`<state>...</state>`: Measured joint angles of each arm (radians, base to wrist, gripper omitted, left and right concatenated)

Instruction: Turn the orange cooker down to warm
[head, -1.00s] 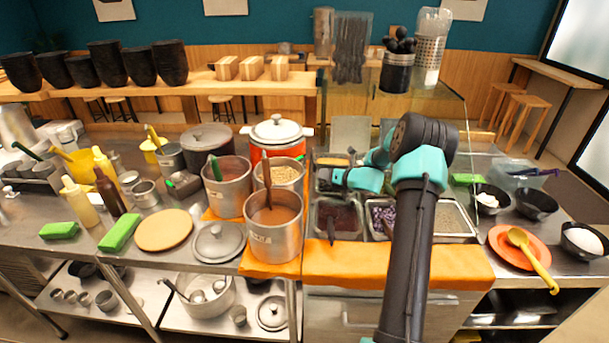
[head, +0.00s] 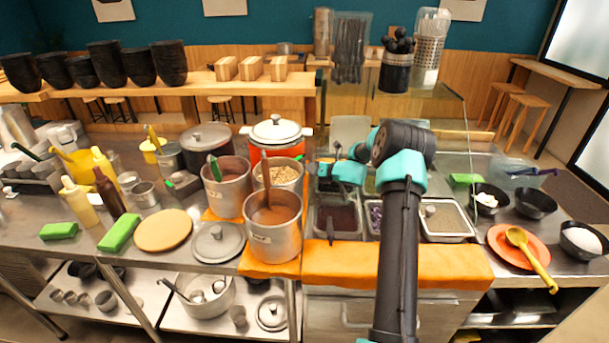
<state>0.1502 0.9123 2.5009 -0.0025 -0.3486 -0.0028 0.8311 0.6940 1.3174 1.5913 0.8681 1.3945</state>
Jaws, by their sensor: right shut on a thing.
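My right gripper (head: 324,170) is just right of the cooker, low over the back of the topping trays, pointing left. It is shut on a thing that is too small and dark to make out. I cannot tell whether it touches the cooker. My left gripper is not in view.
A pot of beans (head: 283,178), a pot with a green-handled tool (head: 228,184) and a pot of brown sauce (head: 272,240) crowd the cooker's front. Topping trays (head: 446,236) lie under my right arm. A clear guard (head: 470,150) stands at the right.

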